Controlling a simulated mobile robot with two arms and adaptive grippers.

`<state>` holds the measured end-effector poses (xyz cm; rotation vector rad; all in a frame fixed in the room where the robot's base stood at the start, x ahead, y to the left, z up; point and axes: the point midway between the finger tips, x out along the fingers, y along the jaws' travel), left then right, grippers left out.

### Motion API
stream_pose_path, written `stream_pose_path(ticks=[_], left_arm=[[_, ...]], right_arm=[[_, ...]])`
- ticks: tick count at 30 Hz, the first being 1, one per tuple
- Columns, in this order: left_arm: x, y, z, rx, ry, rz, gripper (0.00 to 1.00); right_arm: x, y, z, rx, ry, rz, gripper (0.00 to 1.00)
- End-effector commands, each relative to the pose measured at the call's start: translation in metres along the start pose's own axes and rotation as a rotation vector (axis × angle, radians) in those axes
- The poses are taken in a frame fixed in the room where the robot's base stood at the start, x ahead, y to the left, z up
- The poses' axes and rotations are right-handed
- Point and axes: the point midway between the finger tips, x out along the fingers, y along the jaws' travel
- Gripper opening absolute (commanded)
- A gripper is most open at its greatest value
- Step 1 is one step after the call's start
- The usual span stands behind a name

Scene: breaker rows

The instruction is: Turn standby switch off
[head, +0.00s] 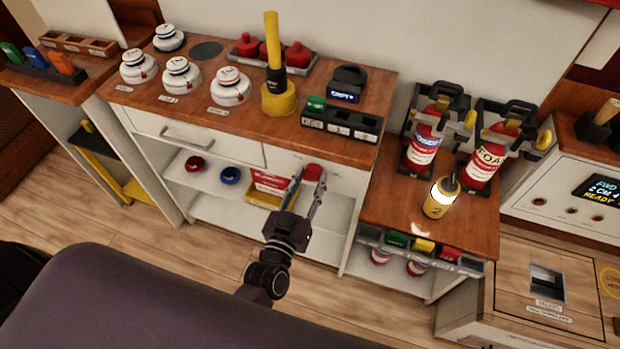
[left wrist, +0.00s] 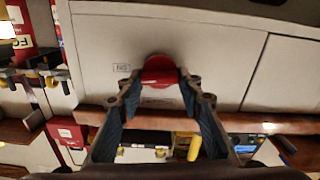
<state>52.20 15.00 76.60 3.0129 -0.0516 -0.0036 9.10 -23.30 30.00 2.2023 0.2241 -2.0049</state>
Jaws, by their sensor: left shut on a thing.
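The knob also shows in the head view (head: 313,172), on the front of the white cabinet under the wooden counter. My left gripper (head: 309,184) reaches up to it from below. In the left wrist view, the fingers of this gripper (left wrist: 160,86) are shut on the knob, one on each side. I cannot tell which way the knob is turned. My right gripper is not in view.
The open shelf (head: 211,180) left of my gripper holds red and blue rings and a red-yellow box. The counter (head: 235,125) above carries white domes, a yellow post and a slotted rack (head: 340,122). Fire extinguishers (head: 485,155) and a yellow canister (head: 440,198) stand at right.

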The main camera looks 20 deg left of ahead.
Motion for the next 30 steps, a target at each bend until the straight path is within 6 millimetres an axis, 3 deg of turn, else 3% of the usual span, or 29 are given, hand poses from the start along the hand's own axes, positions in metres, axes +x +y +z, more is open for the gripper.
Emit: stream_pose_path(ticks=[15,30], left_arm=[[0.0002,-0.0018,-0.0001,-0.464,0.000,0.001,0.09],[0.0000,-0.0037,0.0026,-0.941,0.000,0.001,0.09]], right_arm=[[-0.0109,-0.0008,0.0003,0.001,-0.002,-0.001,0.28],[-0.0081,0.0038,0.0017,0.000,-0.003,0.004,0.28]])
